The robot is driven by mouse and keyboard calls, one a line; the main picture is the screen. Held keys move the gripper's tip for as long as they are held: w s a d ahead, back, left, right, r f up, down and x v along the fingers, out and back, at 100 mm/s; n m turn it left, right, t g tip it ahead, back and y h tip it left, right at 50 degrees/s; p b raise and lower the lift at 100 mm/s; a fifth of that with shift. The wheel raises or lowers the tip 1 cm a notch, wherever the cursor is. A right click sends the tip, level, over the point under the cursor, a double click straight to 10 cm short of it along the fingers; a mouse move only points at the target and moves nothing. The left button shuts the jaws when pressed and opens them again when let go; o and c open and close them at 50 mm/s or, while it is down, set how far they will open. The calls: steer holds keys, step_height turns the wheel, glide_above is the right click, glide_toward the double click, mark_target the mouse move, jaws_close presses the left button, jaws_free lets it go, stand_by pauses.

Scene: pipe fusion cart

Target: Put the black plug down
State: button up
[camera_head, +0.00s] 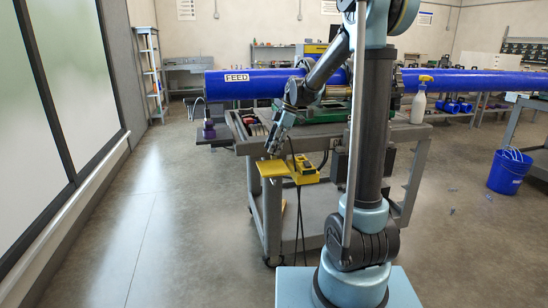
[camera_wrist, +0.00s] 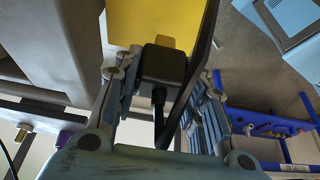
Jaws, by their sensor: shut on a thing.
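My gripper (camera_wrist: 163,85) is shut on the black plug (camera_wrist: 163,62), which sits between the two fingers in the wrist view. A dark cable runs from the plug toward the gripper's base. A yellow surface (camera_wrist: 155,22) lies just beyond the plug; I cannot tell whether they touch. In the head view my gripper (camera_head: 274,145) is low over a yellow plate (camera_head: 270,169), beside a yellow box (camera_head: 304,172) at the cart's near side. The plug is too small to make out there. A black cable (camera_head: 299,212) hangs below the yellow box.
The grey cart (camera_head: 257,144) stands behind my arm and carries a long blue pipe (camera_head: 275,83) marked FEED. A spray bottle (camera_head: 419,103) stands at its right. A blue bucket (camera_head: 509,171) is on the floor at right. The floor at left is clear.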

steer(key=shift+f, duration=2.05)
steer(key=o, duration=1.1)
steer(key=v, duration=1.1)
steer(key=s+d+m+t+h, duration=0.1)
steer(key=s+d+m, duration=0.5)
steer(key=s, duration=0.4)
steer(key=s+d+f+m+h, duration=0.1)
steer(key=s+d+f+m, duration=0.3)
steer(key=s, duration=0.3)
steer(key=s+d+f+m+t+h, duration=0.1)
steer(key=s+d+f+m, duration=0.2)
steer(key=s+f+m, duration=0.3)
steer(key=s+d+f+m+t+h, duration=0.1)
steer(key=s+d+f+m, duration=0.3)
steer(key=s, duration=0.6)
steer(key=shift+d+f+m, duration=0.3)
steer(key=shift+f+m, duration=0.2)
steer(key=shift+f, duration=0.15)
